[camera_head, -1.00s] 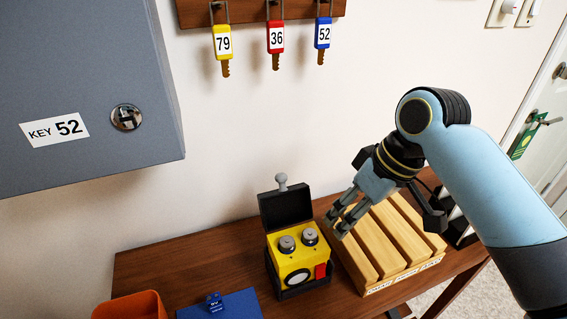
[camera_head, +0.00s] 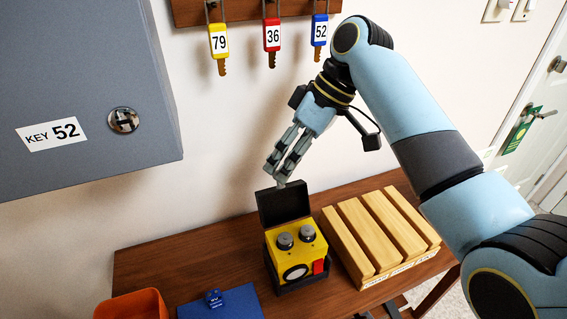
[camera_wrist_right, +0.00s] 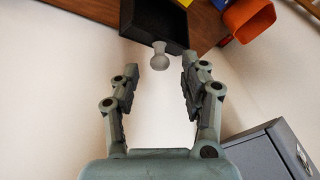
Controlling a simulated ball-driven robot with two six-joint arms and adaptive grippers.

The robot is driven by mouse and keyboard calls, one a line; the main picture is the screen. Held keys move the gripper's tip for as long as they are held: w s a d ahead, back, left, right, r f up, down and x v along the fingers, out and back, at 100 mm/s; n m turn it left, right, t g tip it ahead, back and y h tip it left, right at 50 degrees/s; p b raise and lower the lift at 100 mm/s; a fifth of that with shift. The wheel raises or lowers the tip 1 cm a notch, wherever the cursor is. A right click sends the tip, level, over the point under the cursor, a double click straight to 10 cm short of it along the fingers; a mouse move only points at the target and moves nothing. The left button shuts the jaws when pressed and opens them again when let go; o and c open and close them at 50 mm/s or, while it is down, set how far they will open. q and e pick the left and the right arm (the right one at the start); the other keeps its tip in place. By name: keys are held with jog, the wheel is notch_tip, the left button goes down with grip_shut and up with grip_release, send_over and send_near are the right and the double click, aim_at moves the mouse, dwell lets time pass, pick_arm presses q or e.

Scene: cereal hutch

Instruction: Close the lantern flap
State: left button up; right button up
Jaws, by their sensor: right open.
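The lantern (camera_head: 296,250) is a yellow box in a black frame on the table, with two grey knobs on top and a red button. Its black flap (camera_head: 283,206) stands open and upright at the back. The flap's grey knob (camera_wrist_right: 160,57) shows between my fingertips in the right wrist view, a little beyond them; the flap also shows there (camera_wrist_right: 153,22). My right gripper (camera_head: 277,172) is open just above the flap, and its fingers hide the knob in the head view. In the right wrist view the open right gripper (camera_wrist_right: 161,70) holds nothing. My left gripper is not in view.
A slatted wooden box (camera_head: 385,235) stands right of the lantern. A blue mat (camera_head: 243,301) with a small blue item and an orange bin (camera_head: 132,306) lie left. A grey cabinet (camera_head: 85,90) and hanging keys (camera_head: 272,36) are on the wall.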

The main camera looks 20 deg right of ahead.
jog(key=shift+x, duration=0.8)
grip_shut()
